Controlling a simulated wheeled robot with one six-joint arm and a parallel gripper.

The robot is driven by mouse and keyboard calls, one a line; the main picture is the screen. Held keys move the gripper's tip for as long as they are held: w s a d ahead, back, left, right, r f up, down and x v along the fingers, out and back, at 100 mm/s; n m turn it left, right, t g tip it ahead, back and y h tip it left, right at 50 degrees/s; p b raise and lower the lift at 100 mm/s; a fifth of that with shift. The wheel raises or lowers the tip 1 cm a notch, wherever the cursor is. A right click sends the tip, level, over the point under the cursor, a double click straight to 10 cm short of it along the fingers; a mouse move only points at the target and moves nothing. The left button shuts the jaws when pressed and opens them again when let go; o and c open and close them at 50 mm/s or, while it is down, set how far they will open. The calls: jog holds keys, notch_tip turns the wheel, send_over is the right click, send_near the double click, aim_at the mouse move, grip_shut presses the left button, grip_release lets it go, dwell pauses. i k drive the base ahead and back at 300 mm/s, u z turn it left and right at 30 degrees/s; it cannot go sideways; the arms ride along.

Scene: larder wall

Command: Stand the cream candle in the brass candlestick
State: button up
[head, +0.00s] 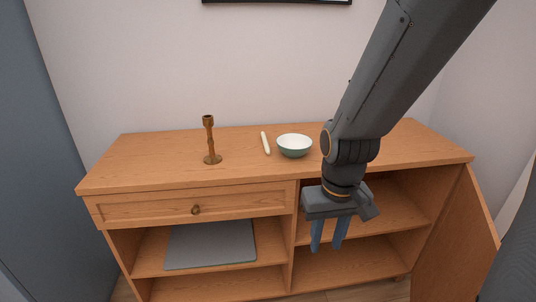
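The brass candlestick (210,142) stands upright on the left part of the wooden cabinet top, with its cup at the top looking empty. The cream candle (265,143) lies on the cabinet top between the candlestick and a bowl. My gripper (328,247) points down in front of the cabinet's right half, below the level of the top. Its two blue fingers are apart with a gap between them, and nothing shows in it. It is to the right of the candle and candlestick and touches neither.
A green bowl with a white inside (294,146) stands close to the right of the candle. The cabinet (150,178) has a shut drawer (196,207), a grey panel (210,245) on the left shelf, and an open door (455,240) at right. The front left of the top is clear.

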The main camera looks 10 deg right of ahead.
aim_at(213, 159)
jog(key=u, duration=0.45)
jog(key=i, duration=0.95)
jog(key=z, duration=0.45)
